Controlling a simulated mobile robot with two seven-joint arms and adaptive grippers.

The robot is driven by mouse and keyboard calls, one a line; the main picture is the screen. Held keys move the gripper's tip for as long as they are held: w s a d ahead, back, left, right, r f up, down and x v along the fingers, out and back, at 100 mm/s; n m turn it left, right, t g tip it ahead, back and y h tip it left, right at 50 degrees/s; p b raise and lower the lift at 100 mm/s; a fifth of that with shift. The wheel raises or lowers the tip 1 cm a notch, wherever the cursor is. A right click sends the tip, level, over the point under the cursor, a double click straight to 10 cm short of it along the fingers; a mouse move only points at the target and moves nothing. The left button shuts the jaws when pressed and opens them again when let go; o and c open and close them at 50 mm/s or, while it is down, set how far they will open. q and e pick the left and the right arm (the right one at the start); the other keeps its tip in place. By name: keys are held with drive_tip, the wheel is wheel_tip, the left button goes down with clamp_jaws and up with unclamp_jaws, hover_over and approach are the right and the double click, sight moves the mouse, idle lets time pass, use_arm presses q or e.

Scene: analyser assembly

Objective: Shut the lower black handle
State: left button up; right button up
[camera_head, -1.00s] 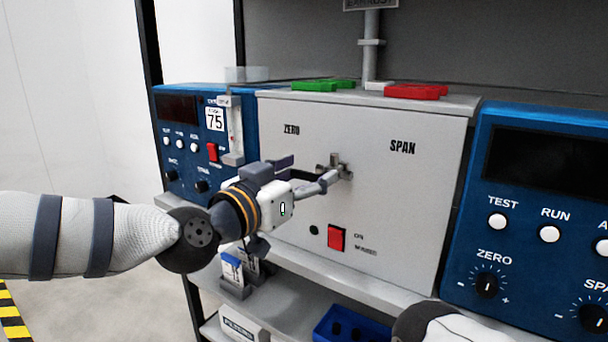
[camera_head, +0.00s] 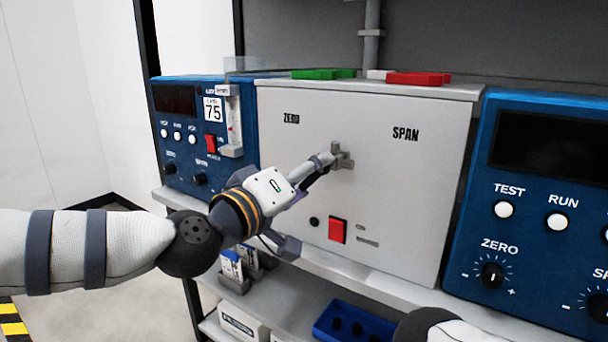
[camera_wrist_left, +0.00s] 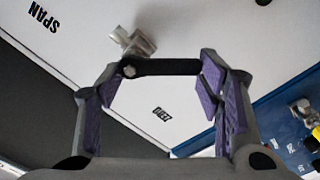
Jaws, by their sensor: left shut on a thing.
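A grey valve fitting (camera_head: 342,158) sticks out from the middle of the white cabinet front. A black handle (camera_wrist_left: 168,67) extends from the fitting in the left wrist view, lying roughly parallel to the panel. In the head view the gripper partly hides the handle. My right gripper is out of view.
The white cabinet (camera_head: 420,190) has a red switch (camera_head: 338,230) below the fitting. Blue analysers stand left (camera_head: 178,130) and right (camera_head: 530,220). Green (camera_head: 323,74) and red (camera_head: 418,79) parts lie on top. A blue bin (camera_head: 352,324) is on the lower shelf.

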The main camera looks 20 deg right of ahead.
use_arm(q)
drive_tip(key=n, duration=0.3)
drive_tip(key=f+n, duration=0.1)
drive_tip(key=shift+s+d+n+b, duration=0.2)
drive_tip(key=shift+s+n+b, duration=0.1)
drive_tip(key=shift+b, duration=0.1)
drive_tip(key=shift+s+d+f+n, duration=0.1)
drive_tip(key=shift+s+d+n, duration=0.05)
drive_tip(key=shift+n, duration=0.75)
drive_tip(key=shift+s+d+f+n, duration=0.1)
drive_tip(key=shift+s+n, duration=0.05)
drive_tip(key=shift+n, duration=0.75)
drive_tip(key=shift+b, duration=0.3)
drive_tip(key=o, duration=1.2)
drive_tip(key=v, duration=1.2)
